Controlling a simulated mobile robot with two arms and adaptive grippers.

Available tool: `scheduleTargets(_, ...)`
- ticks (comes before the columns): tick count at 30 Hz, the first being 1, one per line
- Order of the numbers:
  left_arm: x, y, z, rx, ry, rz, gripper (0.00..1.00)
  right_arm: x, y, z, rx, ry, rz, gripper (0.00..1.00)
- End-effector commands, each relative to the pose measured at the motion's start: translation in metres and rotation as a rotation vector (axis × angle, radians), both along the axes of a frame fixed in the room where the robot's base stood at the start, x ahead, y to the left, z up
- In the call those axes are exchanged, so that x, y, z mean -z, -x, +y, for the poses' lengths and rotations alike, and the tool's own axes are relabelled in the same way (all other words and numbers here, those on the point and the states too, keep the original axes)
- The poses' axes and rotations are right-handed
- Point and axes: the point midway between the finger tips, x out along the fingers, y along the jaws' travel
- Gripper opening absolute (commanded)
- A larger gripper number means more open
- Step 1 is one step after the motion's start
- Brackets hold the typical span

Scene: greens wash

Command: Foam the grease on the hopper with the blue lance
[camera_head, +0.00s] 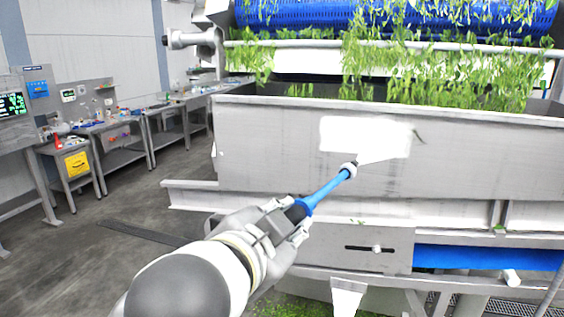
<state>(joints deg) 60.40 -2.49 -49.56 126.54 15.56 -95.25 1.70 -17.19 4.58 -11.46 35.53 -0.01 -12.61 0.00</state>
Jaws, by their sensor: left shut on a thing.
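My left gripper (288,222) is shut on the blue lance (328,190). The lance points up and to the right, and its pale nozzle end is close to the front wall of the steel hopper (265,150). A white foam patch (345,136) covers part of that wall, and a pale spray fans from the nozzle onto its right part. A small dark mark shows at the right edge of the foam. Any grease under the foam is hidden. My right gripper is not in view.
Leafy greens (440,75) hang over the hopper from a blue drum (300,15). A steel ledge (190,196) juts out below the hopper at left. Steel work tables (120,150) line the left wall, with open floor between.

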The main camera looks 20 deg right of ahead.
Motion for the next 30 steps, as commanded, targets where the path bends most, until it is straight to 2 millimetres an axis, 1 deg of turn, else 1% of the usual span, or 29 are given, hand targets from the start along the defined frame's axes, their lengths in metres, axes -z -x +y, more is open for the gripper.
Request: scheduleTargets(30, -0.001, 0.03, -0.043, 0.003, 0.003, -0.003, 0.0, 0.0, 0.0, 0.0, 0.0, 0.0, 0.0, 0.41)
